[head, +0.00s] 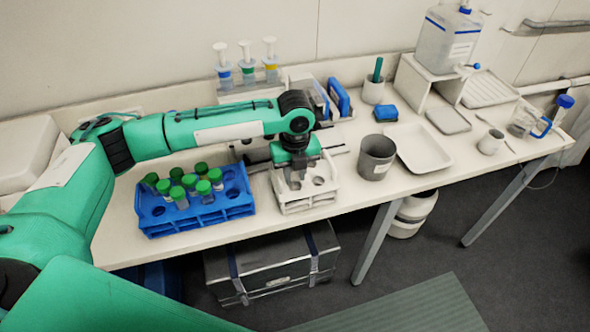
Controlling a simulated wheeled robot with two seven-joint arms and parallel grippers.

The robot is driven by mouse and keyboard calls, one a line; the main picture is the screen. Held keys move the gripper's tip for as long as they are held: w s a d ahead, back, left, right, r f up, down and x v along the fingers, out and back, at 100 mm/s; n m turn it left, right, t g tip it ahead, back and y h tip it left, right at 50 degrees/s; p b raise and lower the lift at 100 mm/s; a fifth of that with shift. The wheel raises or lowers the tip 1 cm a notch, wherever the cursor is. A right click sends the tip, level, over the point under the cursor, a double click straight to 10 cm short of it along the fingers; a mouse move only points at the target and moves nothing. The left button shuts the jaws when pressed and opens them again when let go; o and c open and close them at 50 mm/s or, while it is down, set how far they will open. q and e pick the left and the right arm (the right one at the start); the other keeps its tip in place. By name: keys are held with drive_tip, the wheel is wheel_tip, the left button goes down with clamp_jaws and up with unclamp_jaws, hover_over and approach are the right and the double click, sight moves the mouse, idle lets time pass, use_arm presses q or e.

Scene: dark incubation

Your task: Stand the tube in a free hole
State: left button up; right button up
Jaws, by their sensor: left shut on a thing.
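My left gripper (295,182) points down over the white rack (312,201), right of the blue rack. It is shut on the tube, which the fingers and wrist largely hide. I cannot tell whether the tube's lower end is inside a hole or above it. The white rack shows an open hole to the right of the fingers. The blue rack (205,219) holds several green-capped tubes (180,197), and empty holes show at its right end and front left. My right gripper is out of view.
Right of the white rack stand a grey cup (376,157) and a white tray (419,148). Three bottles with pump-like tops (247,68) stand behind my arm. A blue block (386,112) and a green-handled tool in a pot (373,90) are further back. A grey case (272,264) sits under the table.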

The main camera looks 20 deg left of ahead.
use_arm(q)
drive_tip(key=shift+f, duration=0.15)
drive_tip(key=o, duration=0.7)
drive_tip(key=shift+c, duration=0.2)
drive_tip(key=shift+r, duration=0.45)
wheel_tip(320, 180, up, 11)
drive_tip(key=b, duration=0.3)
drive_tip(key=shift+r, duration=0.7)
